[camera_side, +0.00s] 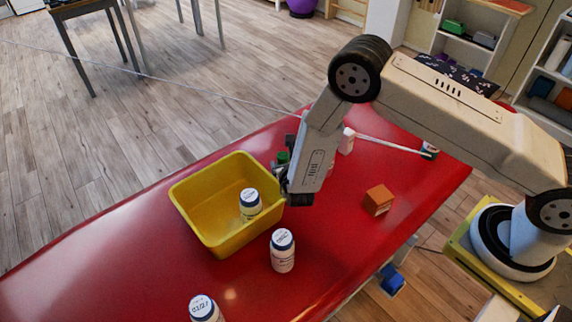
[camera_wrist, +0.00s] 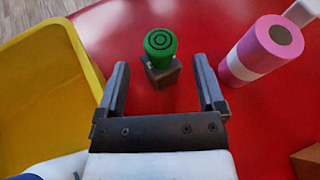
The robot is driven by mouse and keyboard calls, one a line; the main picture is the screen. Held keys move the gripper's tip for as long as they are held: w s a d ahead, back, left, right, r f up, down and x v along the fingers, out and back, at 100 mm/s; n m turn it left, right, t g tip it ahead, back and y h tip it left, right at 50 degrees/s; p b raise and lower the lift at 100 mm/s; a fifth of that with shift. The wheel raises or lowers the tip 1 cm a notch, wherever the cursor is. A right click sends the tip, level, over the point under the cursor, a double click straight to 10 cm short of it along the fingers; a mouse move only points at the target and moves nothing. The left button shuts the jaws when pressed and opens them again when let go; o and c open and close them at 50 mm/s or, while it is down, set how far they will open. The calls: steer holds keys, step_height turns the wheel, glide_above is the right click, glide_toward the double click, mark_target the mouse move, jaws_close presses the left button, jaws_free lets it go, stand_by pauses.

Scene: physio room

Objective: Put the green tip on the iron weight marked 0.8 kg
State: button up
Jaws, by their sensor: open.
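The green tip (camera_wrist: 160,45) is a round green piece with rings on its top face. It appears to sit on a small dark grey-brown block (camera_wrist: 163,78), which may be the iron weight; no marking on it is readable. In the side view the green tip (camera_side: 283,157) is a small patch behind my gripper, between it and the yellow bin. My gripper (camera_wrist: 160,66) is open and empty, its fingers to the left and right of the block and nearer the camera. In the side view my gripper (camera_side: 284,178) is low over the red table, partly hidden by my wrist.
A yellow bin (camera_side: 187,207) holding a white bottle (camera_side: 250,212) stands close left of my gripper. A pink and white cylinder (camera_wrist: 258,52) is close on the right. Two white bottles (camera_side: 282,258) (camera_side: 205,310) and an orange block (camera_side: 378,201) stand on the red table (camera_side: 120,270).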

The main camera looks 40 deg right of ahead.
step_height(320, 180, up, 6)
steer(key=shift+r, duration=0.15)
stand_by(0.3)
steer(key=shift+w, duration=0.1)
stand_by(0.3)
steer(key=shift+d, duration=0.1)
steer(key=s+d+r+m+g+h, duration=0.2)
steer(key=s+d+r+m+g, duration=0.4)
steer(key=s+d+m+g, duration=0.5)
steer(key=s+a+r+m+t+y, duration=0.1)
steer(key=s+a+r+m+y, duration=0.1)
steer(key=s+m, duration=0.4)
steer(key=s+a+r+m+y, duration=0.3)
steer(key=s+r+m+y, duration=0.2)
steer(key=m, duration=0.9)
steer(key=shift+s+a+t+y, duration=0.15)
steer(key=shift+s+t+y, duration=0.35)
steer(key=shift+y, duration=0.3)
